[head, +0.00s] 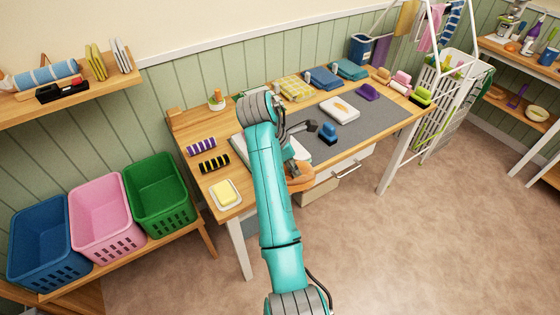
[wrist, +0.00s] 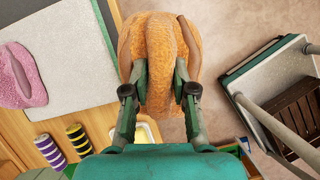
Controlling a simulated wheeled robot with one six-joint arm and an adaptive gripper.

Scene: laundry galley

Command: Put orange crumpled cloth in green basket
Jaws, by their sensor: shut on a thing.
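The orange crumpled cloth (wrist: 160,50) is between the two fingers of my gripper (wrist: 160,85) in the wrist view. My gripper is shut on it and holds it up near the table's front edge, with floor visible behind part of it. The green basket (head: 160,195) stands on the low bench at the left, right of the pink basket. Its visible inside looks empty.
A pink basket (head: 105,218) and a blue basket (head: 50,243) stand beside the green one. A yellow sponge on a dish (head: 225,193) and two striped rolls, purple (head: 201,146) and yellow-black (head: 214,163), lie at the table's left end. A shelf (head: 75,93) hangs above the baskets.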

